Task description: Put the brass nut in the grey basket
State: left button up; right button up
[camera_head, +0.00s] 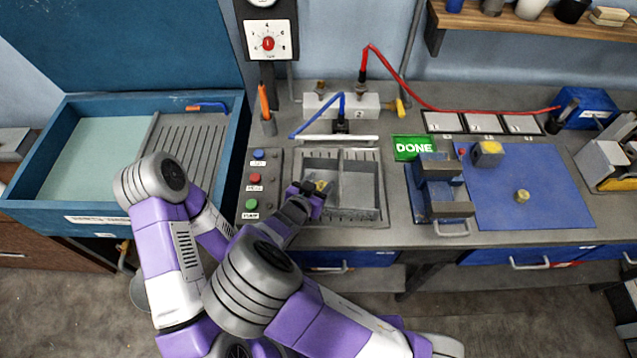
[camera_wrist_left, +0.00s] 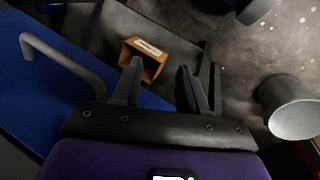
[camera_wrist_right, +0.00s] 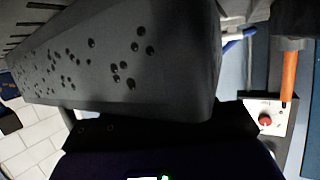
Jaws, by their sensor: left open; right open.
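A grey basket (camera_head: 340,172) with a divider stands on the bench, in a slatted surround. My right gripper (camera_head: 316,192) is open at the left compartment. A small yellowish brass piece (camera_head: 321,185) shows beside its fingertips, partly hidden; I cannot tell whether it touches them. A small round brass piece (camera_head: 522,196) lies on the blue mat; I cannot tell which one is the nut. In the right wrist view a dark perforated grey body (camera_wrist_right: 120,60) fills the near field and hides the fingertips. My left gripper (camera_wrist_left: 160,66) is open and empty in its wrist view.
A button panel (camera_head: 257,185) is left of the basket. A blue-grey vise-like fixture (camera_head: 440,190) is right of it, beside the mat (camera_head: 545,212). A drawer handle (camera_wrist_left: 62,62), an orange-brown box (camera_wrist_left: 146,56) and a bin (camera_wrist_left: 290,108) show near my left gripper.

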jog(key=p+v, duration=0.1)
jog(key=v, duration=0.6)
jog(key=shift+s+a+r, duration=0.1)
jog(key=shift+s+r, duration=0.1)
jog(key=shift+s, duration=0.05)
dwell(0.3)
